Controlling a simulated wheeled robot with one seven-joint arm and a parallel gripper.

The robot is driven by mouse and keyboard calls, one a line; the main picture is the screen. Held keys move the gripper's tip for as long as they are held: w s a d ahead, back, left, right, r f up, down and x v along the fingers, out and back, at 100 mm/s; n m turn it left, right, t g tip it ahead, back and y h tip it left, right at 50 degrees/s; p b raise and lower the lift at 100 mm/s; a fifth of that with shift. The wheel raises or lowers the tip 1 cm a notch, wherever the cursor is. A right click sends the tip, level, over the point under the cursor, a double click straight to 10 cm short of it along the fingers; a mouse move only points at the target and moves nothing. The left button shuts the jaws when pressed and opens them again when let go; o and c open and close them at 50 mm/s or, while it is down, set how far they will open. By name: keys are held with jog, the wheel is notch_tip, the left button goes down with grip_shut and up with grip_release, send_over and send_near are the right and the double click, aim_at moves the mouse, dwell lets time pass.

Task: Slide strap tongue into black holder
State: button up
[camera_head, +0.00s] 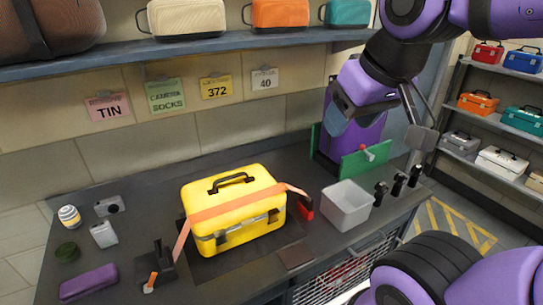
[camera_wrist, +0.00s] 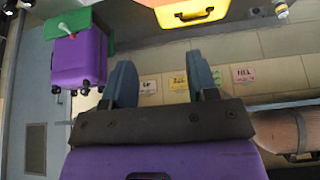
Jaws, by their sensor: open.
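A yellow case (camera_head: 232,199) with a black handle stands on the dark counter. An orange-pink strap (camera_head: 225,205) runs over it. The strap's left end hangs down beside a black upright fitting (camera_head: 160,262); an orange-tipped piece (camera_head: 151,283) lies there. Its right end reaches toward a red and black piece (camera_head: 304,206). I cannot tell which of these is the holder or where the tongue sits. My gripper (camera_head: 354,118) is raised to the right of the case and apart from it. Its two blue-grey fingers (camera_wrist: 161,83) are spread and empty in the wrist view, where the case (camera_wrist: 188,12) shows at the top.
A grey bin (camera_head: 346,206) stands right of the case, with several black knobs beside it. A purple unit with green panels (camera_head: 365,160) stands behind my gripper. A shelf (camera_head: 170,50) overhangs the back.

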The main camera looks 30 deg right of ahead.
jog(key=w+d+f+g, duration=0.1)
jog(key=w+d+f, duration=0.15)
jog(key=w, duration=0.65)
jog(key=g, duration=0.4)
send_over(306, 197)
notch_tip(306, 197, down, 32)
jog(key=shift+f, duration=0.15)
jog(key=shift+d+f, duration=0.1)
jog(key=shift+f, duration=5.4)
jog(key=c, duration=0.9)
jog(key=o, duration=0.9)
